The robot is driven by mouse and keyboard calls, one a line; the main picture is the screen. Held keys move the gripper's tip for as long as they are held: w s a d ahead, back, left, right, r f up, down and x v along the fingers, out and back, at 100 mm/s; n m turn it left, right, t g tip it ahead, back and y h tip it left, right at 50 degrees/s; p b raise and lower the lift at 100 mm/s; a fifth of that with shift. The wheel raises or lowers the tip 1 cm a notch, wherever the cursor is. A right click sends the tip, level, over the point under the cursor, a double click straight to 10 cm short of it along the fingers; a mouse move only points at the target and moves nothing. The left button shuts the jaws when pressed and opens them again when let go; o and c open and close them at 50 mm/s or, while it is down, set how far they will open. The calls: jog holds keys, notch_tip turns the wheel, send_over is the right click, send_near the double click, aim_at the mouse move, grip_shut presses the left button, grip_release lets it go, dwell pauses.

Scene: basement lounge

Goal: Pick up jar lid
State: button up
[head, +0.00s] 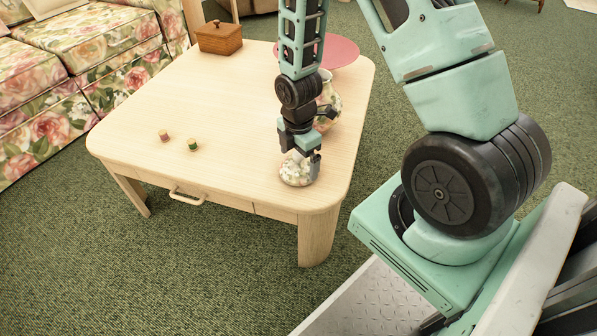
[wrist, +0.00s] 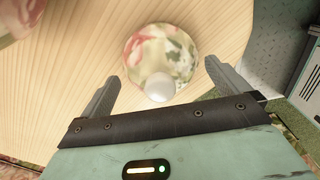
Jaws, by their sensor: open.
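The jar lid (head: 297,172) is round, with a floral pattern, and lies near the front right corner of the wooden table (head: 230,110). In the wrist view the lid (wrist: 147,50) shows its white round knob (wrist: 160,87) pointing up at the camera. My gripper (head: 300,157) is directly over the lid with its fingers pointing down. In the wrist view my gripper (wrist: 160,85) is open, with one finger on each side of the knob. I cannot tell whether the fingers touch the lid. A floral jar (head: 328,100) stands behind my gripper, partly hidden by it.
A pink round plate (head: 335,50) and a wooden box (head: 219,37) are at the table's back. The table's middle is clear. A floral sofa (head: 80,60) stands at the left.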

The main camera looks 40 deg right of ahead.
jog(key=shift+f, duration=0.9)
jog(key=c, duration=0.9)
jog(key=shift+r, duration=0.15)
jog(key=shift+c, duration=0.2)
